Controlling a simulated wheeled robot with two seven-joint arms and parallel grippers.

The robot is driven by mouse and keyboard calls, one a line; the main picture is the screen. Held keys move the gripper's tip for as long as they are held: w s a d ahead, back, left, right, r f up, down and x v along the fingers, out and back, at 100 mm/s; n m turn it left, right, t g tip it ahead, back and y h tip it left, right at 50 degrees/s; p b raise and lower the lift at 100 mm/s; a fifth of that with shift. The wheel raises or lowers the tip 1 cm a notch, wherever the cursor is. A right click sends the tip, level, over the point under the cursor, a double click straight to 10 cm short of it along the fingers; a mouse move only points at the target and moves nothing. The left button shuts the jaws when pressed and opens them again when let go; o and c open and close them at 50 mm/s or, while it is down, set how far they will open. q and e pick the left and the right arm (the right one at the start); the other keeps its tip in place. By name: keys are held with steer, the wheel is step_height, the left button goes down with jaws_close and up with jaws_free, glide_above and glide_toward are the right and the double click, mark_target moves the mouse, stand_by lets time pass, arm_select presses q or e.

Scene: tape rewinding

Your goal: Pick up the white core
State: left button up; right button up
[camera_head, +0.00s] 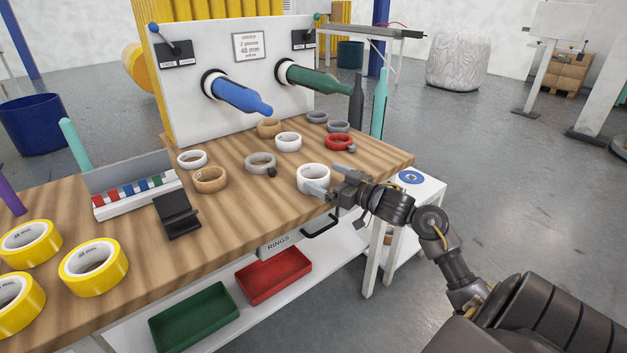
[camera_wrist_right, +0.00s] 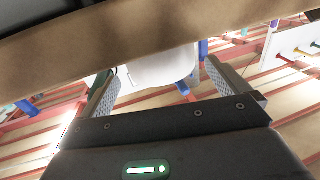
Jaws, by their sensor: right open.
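A white core (camera_head: 312,174), a wide ring, sits near the front right edge of the wooden table. My right gripper (camera_head: 329,179) is open at it, with one finger at its near side and the other at its far right side. In the right wrist view, the white core (camera_wrist_right: 160,70) shows between the two spread fingers of the gripper (camera_wrist_right: 162,92). I cannot tell whether the fingers touch it. Two other white rings lie further back, one in the middle (camera_head: 288,142) and one at the left (camera_head: 191,159). My left gripper is not in view.
Grey (camera_head: 260,162), tan (camera_head: 210,179) and red (camera_head: 340,142) rings lie around on the table (camera_head: 250,215). A white panel with a blue spindle (camera_head: 240,95) and a green spindle (camera_head: 318,80) stands behind. Yellow tape rolls (camera_head: 93,268) are at the left. A black handle (camera_head: 320,226) is below the table edge.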

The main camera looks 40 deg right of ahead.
mark_target(303, 167)
steer(key=w, duration=0.2)
steer(key=w+a, duration=0.1)
steer(key=w, duration=0.1)
steer(key=shift+w+a, duration=0.1)
steer(key=shift+w, duration=0.4)
steer(key=shift+c, duration=0.6)
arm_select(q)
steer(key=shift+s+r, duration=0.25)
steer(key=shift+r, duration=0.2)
arm_select(e)
steer(key=c, duration=0.8)
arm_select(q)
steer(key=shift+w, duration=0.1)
arm_select(e)
steer(key=shift+r, duration=0.2)
